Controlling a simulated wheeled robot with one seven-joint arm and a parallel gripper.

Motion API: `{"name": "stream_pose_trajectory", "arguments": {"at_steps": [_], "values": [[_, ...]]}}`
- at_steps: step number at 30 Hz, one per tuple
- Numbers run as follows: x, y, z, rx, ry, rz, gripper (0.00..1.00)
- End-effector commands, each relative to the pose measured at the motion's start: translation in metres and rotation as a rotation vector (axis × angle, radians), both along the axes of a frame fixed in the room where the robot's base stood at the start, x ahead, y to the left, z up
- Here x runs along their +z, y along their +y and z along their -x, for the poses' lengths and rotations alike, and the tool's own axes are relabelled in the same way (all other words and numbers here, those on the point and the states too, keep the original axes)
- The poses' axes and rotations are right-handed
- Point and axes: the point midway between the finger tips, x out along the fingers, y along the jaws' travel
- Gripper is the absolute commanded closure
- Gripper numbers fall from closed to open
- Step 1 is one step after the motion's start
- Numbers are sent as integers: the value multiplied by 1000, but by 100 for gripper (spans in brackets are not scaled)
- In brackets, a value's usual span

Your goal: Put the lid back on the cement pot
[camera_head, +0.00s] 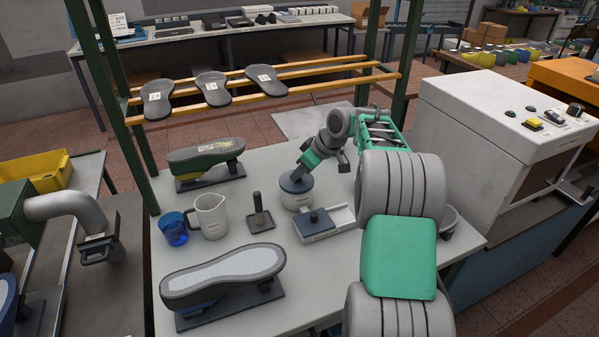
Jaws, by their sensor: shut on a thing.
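The fingertips are small in this view, and the grip point is partly hidden.
A white tray with a blue block (316,220) stands just in front of the pot. A brush on a stand (260,215), a white jug (211,216) and a blue cup (173,229) are to the left. Shoe lasts (222,275) lie front and back left. A white machine (480,150) stands right.

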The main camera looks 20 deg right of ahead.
Motion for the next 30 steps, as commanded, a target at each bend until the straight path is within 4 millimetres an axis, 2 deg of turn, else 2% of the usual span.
{"name": "stream_pose_trajectory", "arguments": {"at_steps": [12, 13, 15, 22, 27, 30], "values": [[0, 0, 0, 0, 0, 0, 100], [0, 0, 0, 0, 0, 0, 81], [0, 0, 0, 0, 0, 0, 76], [0, 0, 0, 0, 0, 0, 57], [0, 0, 0, 0, 0, 0, 57], [-1, 0, 0, 0, 0, 0, 49]]}}
